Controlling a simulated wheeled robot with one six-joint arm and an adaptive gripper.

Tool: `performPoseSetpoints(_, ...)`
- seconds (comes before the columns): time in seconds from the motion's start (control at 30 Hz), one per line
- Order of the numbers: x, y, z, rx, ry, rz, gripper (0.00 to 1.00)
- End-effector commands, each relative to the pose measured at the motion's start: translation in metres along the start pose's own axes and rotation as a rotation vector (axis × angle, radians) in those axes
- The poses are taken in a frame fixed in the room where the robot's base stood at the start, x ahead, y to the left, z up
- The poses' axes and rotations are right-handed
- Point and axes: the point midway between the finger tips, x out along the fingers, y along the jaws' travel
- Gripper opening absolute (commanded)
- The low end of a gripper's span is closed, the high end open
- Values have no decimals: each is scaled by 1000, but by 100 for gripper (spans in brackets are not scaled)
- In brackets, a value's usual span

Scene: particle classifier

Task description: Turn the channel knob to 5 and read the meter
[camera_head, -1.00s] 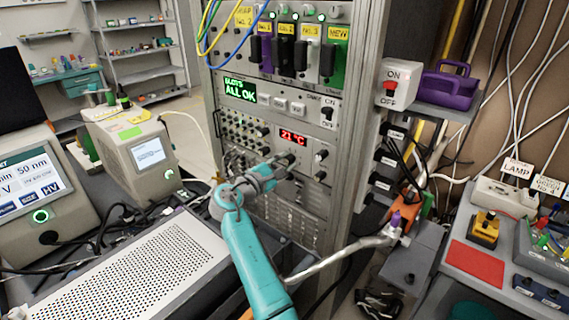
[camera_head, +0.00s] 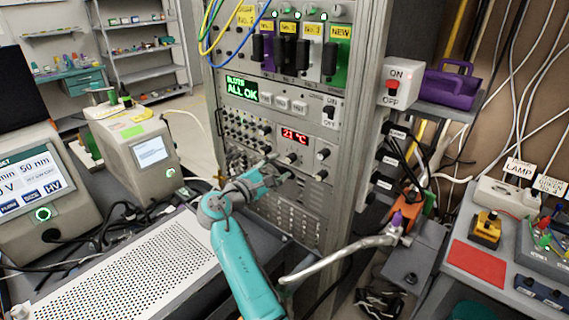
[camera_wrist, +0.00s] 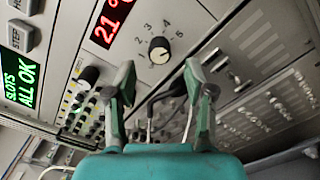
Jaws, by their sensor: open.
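The channel knob (camera_wrist: 158,50) is round and black, with a pale mark that seems to point toward 1. Numbers 1 to 5 are printed around it, with 5 on its right in the wrist view. In the head view the knob (camera_head: 291,158) sits below the red display (camera_head: 295,134). That display also shows in the wrist view (camera_wrist: 110,22) and reads 21 with °C. My gripper (camera_wrist: 160,75) is open and empty, its fingers apart from the knob. In the head view my gripper (camera_head: 280,168) is at the panel's front, near the knob.
Rows of small knobs and jacks (camera_wrist: 82,98) lie left of the fingers in the wrist view. A green screen (camera_head: 242,90) reads ALL OK. A perforated grey box (camera_head: 130,262) stands left of my arm. Cables hang near the rack.

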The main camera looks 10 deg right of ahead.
Motion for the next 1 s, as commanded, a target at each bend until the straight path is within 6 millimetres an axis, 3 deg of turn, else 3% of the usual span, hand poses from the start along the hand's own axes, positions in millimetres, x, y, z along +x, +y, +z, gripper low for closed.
performPoseSetpoints(0.2, -45, 0, -1, 0, 3, 2, 54)
performPoseSetpoints(0.4, -71, 0, 0, 0, 1, 1, 54)
performPoseSetpoints(1.0, -79, 0, 0, 0, 0, 0, 54)
